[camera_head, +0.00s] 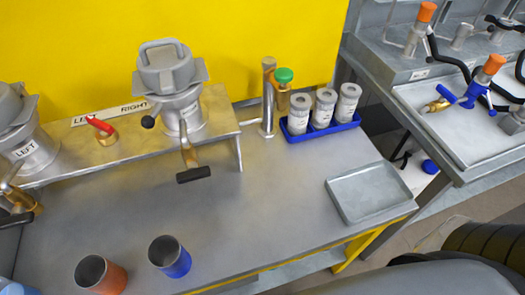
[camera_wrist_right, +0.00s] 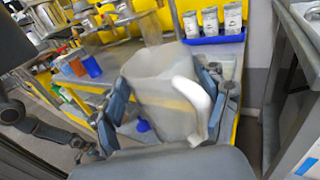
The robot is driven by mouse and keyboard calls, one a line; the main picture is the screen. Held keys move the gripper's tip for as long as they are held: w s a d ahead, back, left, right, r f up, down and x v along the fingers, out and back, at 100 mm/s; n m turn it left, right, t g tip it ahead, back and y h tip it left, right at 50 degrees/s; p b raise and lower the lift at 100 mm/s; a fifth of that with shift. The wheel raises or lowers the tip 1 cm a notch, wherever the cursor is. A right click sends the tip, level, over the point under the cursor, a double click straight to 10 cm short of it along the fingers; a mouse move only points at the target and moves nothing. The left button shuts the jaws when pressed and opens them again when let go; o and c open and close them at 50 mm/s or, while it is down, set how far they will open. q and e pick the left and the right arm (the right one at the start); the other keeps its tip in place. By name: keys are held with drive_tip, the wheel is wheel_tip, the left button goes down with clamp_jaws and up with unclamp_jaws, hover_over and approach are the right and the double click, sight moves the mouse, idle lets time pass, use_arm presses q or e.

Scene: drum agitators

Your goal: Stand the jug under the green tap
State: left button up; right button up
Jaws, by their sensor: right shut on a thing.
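The jug (camera_wrist_right: 158,88) is a pale, translucent vessel with a white handle on its right side in the right wrist view. My right gripper (camera_wrist_right: 163,105) is shut on it, with blue-grey fingers on both sides of its body. The jug is away from the bench and does not show in the head view. The green tap (camera_head: 284,75) has a green knob beside an upright metal pipe (camera_head: 268,97) at the back of the bench in the head view. The bench area just in front of the pipe is bare. My left gripper is not in view.
A blue tray (camera_head: 322,131) with several white canisters stands right of the tap. A grey tray (camera_head: 368,194) lies at the bench's right. An orange cup (camera_head: 101,275) and a blue cup (camera_head: 170,257) stand in front. A raised shelf (camera_head: 222,120) carries machines and a red-handled valve (camera_head: 102,129).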

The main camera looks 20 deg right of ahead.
drive_tip(key=f+p+x, duration=0.1)
drive_tip(key=p+x, duration=0.3)
drive_tip(key=x, duration=1.8)
drive_tip(key=d+f+p+x, duration=0.1)
drive_tip(key=p+x, duration=0.4)
drive_tip(key=x, duration=1.7)
drive_tip(key=shift+w+d+f, duration=0.2)
drive_tip(key=shift+w+f, duration=0.05)
drive_tip(key=shift+f, duration=0.15)
drive_tip(key=shift+f, duration=0.1)
drive_tip(key=o, duration=1.2)
drive_tip(key=shift+c, duration=0.2)
